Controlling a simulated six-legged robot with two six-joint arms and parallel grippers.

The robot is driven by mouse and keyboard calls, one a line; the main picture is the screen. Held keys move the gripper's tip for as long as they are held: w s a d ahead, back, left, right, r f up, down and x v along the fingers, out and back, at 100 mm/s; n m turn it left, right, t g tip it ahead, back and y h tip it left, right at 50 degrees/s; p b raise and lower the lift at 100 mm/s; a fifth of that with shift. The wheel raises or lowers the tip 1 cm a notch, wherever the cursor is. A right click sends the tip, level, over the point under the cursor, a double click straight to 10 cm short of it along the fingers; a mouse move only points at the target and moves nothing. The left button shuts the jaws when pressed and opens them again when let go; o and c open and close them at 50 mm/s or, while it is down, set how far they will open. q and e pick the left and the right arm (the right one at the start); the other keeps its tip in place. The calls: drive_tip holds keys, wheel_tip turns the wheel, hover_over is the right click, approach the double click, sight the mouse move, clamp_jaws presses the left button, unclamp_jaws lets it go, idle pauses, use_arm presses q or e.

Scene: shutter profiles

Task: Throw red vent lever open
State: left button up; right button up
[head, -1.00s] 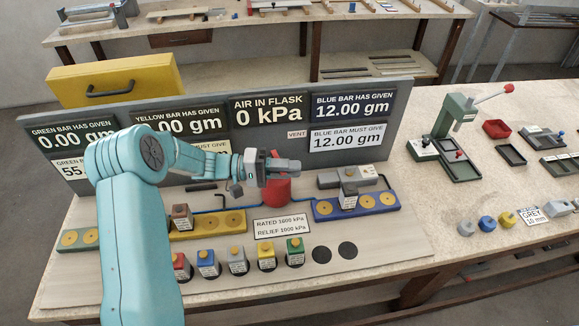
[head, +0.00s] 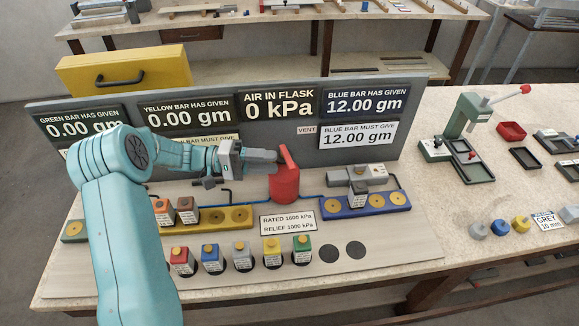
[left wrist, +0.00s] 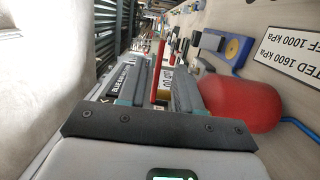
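The red flask (head: 285,187) stands on the bench board in front of the grey panel, with the red vent lever (head: 289,160) slanting up at its top. The "AIR IN FLASK" display (head: 279,104) reads 0 kPa. My left gripper (head: 276,161) is just left of the lever, at about its height. In the left wrist view the fingers of the left gripper (left wrist: 162,88) are apart, with the red lever (left wrist: 161,72) showing in the gap beyond them. I cannot tell whether they touch it. The red flask (left wrist: 240,103) is to their right. My right gripper is out of view.
A VENT label (head: 306,130) is on the panel. A blue bar (head: 335,208) stands right of the flask and a yellow bar (head: 215,217) left. Several coloured blocks sit in front, with a rating plate (head: 287,222) behind them.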

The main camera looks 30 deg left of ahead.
use_arm(q)
drive_tip(key=b+v, duration=0.1)
drive_tip(key=v, duration=0.7)
drive_tip(key=shift+a, duration=0.25)
drive_tip(key=shift+s, duration=0.1)
